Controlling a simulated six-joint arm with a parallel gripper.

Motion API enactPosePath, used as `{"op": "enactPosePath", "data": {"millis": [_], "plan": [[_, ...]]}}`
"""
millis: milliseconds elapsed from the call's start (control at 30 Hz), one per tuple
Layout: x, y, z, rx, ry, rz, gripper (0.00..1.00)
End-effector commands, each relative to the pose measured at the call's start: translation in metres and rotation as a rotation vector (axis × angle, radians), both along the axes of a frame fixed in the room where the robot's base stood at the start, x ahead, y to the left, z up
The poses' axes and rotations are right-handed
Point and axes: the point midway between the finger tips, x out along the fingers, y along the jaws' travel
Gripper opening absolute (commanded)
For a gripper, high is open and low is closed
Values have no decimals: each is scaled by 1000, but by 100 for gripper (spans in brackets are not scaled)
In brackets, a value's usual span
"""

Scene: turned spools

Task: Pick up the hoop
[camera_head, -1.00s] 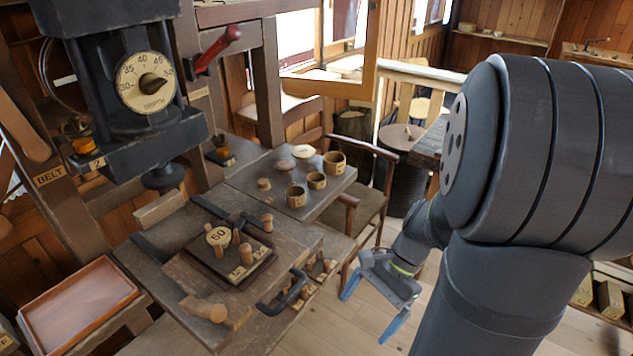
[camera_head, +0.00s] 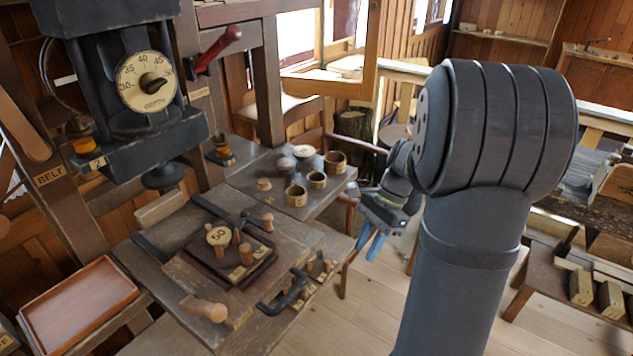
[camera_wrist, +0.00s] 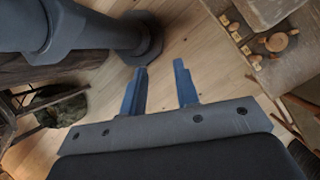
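Several round wooden pieces stand on the back table. Three of them look like open rings or cups: a larger one (camera_head: 335,162), a middle one (camera_head: 316,181) and one nearer the front (camera_head: 296,196). I cannot tell for sure which is the hoop. My gripper (camera_head: 370,243) is in the air to the right of the table's edge, with its blue fingers pointing down. In the wrist view my gripper (camera_wrist: 160,70) is open, with a clear gap and only floor between the fingers.
A square board (camera_head: 227,272) with pegs and a numbered disc sits on the near bench. A dark curved handle (camera_head: 284,293) is at the bench's front. A press with a dial (camera_head: 146,82) stands at left. An empty red-brown tray (camera_head: 78,308) is front left. A chair is behind.

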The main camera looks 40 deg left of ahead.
Motion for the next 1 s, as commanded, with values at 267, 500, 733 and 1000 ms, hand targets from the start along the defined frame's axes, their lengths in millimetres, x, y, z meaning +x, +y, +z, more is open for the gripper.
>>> {"op": "enactPosePath", "data": {"millis": [267, 500, 733, 1000], "plan": [[95, 88, 39, -144, -115, -165, 29], [148, 165, 75, -231, -228, -356, 29], [174, 233, 106, -273, -329, -561, 29], [181, 270, 126, -281, -384, -711, 29]]}}
